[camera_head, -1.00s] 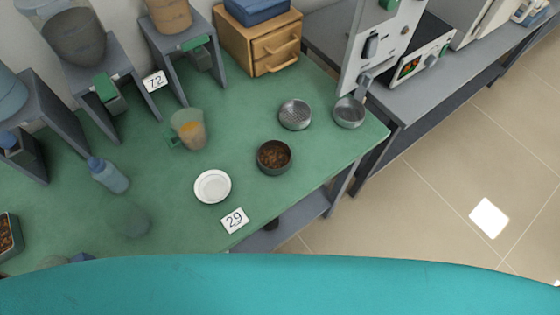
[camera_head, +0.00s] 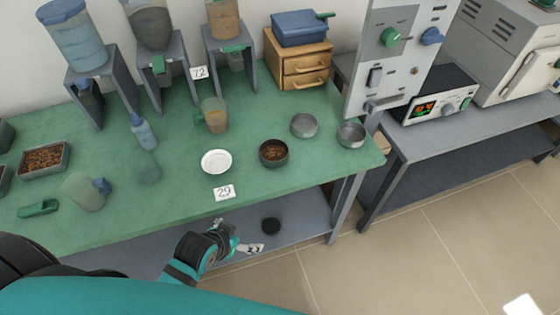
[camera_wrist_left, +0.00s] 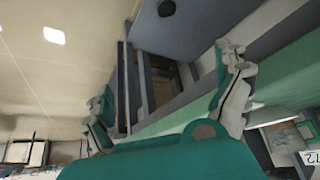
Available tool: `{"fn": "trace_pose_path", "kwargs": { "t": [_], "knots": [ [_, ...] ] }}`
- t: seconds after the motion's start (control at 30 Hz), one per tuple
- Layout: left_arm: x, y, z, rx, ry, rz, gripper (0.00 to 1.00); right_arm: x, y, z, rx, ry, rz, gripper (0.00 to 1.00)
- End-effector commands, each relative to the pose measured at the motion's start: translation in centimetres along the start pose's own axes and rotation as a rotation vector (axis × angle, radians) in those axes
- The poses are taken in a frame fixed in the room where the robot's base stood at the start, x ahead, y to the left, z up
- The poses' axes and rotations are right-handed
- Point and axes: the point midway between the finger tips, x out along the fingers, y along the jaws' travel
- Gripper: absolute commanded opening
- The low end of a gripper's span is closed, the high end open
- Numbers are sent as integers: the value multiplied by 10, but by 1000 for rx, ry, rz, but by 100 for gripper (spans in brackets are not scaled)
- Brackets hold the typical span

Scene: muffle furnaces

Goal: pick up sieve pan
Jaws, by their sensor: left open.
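A round grey metal pan with a speckled bottom, apparently the sieve pan (camera_head: 303,125), rests on the green table toward its right side. A similar grey pan (camera_head: 351,134) sits to its right near the table's right edge. My left gripper (camera_head: 240,245) is low in front of the table's front edge, well short of the pans and touching nothing. In the left wrist view my left gripper (camera_wrist_left: 168,100) shows its two fingers spread wide with nothing between them. The pans are not visible in that view. My right gripper is not in view.
A dark bowl with brown contents (camera_head: 273,153), a white plate (camera_head: 216,162) and a number 29 card (camera_head: 224,193) lie nearer the front edge. A beaker (camera_head: 214,115) stands left of the pans. A wooden drawer box (camera_head: 303,68) and grey panel (camera_head: 385,55) stand behind.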

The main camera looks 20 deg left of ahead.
Motion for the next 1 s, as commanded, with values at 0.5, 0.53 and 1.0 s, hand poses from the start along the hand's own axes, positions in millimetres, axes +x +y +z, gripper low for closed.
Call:
{"fn": "trace_pose_path", "kwargs": {
  "t": [0.5, 0.53, 1.0],
  "knots": [
    [-55, -20, -124, 4, 509, 11, 100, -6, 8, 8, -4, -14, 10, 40],
    [-57, -21, -128, 4, 531, 10, 100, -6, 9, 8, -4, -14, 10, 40],
    [-20, -28, -182, -5, 635, 3, 100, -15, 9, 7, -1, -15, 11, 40]
  ]
}}
